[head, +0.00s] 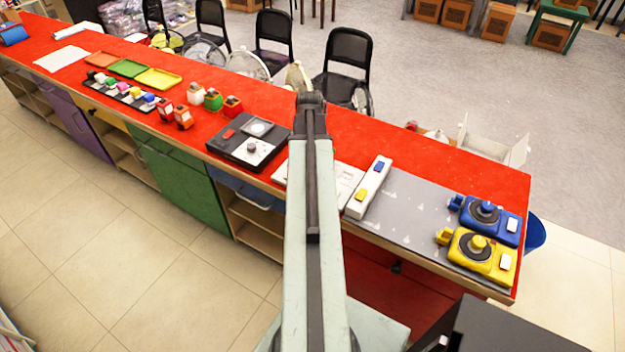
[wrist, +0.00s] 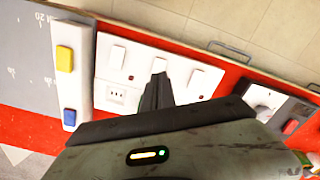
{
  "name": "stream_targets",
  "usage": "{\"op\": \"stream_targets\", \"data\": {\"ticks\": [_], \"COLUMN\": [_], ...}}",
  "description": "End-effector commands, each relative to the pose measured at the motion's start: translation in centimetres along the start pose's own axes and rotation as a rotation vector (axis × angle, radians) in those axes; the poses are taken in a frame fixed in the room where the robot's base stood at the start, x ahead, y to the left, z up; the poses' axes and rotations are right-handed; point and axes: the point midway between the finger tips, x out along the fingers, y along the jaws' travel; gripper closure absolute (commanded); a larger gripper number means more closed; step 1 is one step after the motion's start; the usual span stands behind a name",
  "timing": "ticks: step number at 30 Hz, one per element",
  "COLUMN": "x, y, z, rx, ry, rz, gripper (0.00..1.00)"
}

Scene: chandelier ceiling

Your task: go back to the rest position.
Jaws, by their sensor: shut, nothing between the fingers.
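My gripper (wrist: 160,88) shows in the wrist view as dark fingers pressed together, with nothing between them. It is in front of a white panel (wrist: 118,58) with several switches and a socket. In the head view my arm stretches out over the red counter (head: 408,150), and the gripper itself is hidden behind the arm. The white panel shows in part on both sides of the arm in the head view (head: 347,180). I cannot tell whether the fingers touch the panel.
A white bar with a blue and a yellow button (head: 370,188) lies right of the arm. Beyond it, a grey mat (head: 412,212) carries a blue device (head: 489,220) and a yellow device (head: 478,254). A black box with dials (head: 250,142) stands left. Chairs (head: 345,62) line the far side.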

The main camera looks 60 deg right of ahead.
Motion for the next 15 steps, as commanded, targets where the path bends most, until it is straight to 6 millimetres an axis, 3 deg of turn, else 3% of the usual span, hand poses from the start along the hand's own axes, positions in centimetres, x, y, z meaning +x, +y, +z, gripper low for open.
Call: {"op": "stream_targets", "data": {"ticks": [11, 13, 15], "x": [0.1, 0.1, 0.1], "y": [-0.1, -1.3, -4.5], "z": [0.0, 0.1, 0.3], "rx": [-0.002, -0.023, -0.076], "ry": [0.0, 0.0, 0.0], "rz": [0.0, 0.0, -0.001], "gripper": [1.0, 1.0, 1.0]}}
